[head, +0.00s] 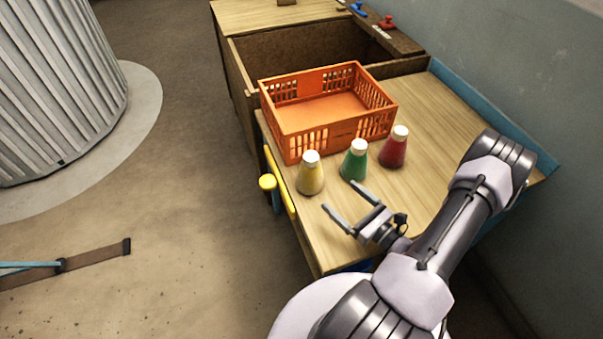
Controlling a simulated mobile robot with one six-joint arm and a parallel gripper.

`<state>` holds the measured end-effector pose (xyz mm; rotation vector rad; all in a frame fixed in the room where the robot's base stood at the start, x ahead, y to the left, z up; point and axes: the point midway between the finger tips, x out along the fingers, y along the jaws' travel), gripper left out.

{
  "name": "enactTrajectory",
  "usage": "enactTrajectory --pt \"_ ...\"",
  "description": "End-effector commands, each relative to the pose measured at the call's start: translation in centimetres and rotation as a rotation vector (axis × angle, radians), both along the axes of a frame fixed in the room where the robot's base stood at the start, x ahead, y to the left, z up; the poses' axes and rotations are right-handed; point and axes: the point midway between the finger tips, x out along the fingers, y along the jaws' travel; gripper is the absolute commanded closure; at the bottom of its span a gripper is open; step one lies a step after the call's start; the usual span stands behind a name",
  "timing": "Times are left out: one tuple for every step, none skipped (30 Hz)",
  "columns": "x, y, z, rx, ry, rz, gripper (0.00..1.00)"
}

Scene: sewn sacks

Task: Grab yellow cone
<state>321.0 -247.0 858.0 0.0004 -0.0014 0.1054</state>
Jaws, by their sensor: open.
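The yellow cone (310,177) stands upright on the wooden table, at the left of a row of three, and has a white top. A green cone (354,163) stands to its right, and a red cone (394,149) stands farther right. My gripper (340,199) is open and empty, its two fingers pointing up and left in the head view. It is in front of the green cone and to the lower right of the yellow cone, apart from the yellow cone. Whether a finger touches the green cone, I cannot tell.
An empty orange crate (320,142) stands just behind the cones. The wooden table (436,120) has bare room on the right, beside a blue edge strip (478,108). A yellow rail (280,180) runs along its left edge. A large ribbed cylinder (60,90) stands on the floor at left.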

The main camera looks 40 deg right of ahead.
Motion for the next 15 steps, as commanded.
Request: enactTrajectory --pt "1.6 0.4 -0.3 -0.001 -0.001 0.01 0.1" --pt "2.5 0.5 -0.4 -0.002 0.0 0.011 0.1" --pt "3.7 0.7 -0.3 -0.002 -0.001 0.011 0.1" --pt "4.6 0.8 -0.3 -0.003 0.0 0.011 0.1" --pt "5.4 0.9 -0.3 -0.003 0.0 0.011 0.1" --pt "6.3 1.0 -0.3 -0.001 -0.001 0.01 0.1" --pt "6.9 1.0 -0.2 -0.001 0.0 0.009 0.1" --pt "7.4 1.0 -0.2 -0.002 0.0 0.008 0.1" --pt "7.9 1.1 -0.1 -0.002 0.0 0.008 0.1" --pt "8.1 1.1 -0.1 -0.002 0.0 0.008 0.1" --pt "8.4 1.1 -0.1 -0.001 0.0 0.007 0.1" --pt "9.0 1.2 -0.1 -0.001 0.0 0.009 0.1" --pt "9.5 1.2 -0.1 -0.002 -0.001 0.009 0.1" --pt "10.2 1.3 -0.1 -0.003 -0.001 0.011 0.1" --pt "11.1 1.3 -0.1 -0.003 -0.001 0.01 0.1"
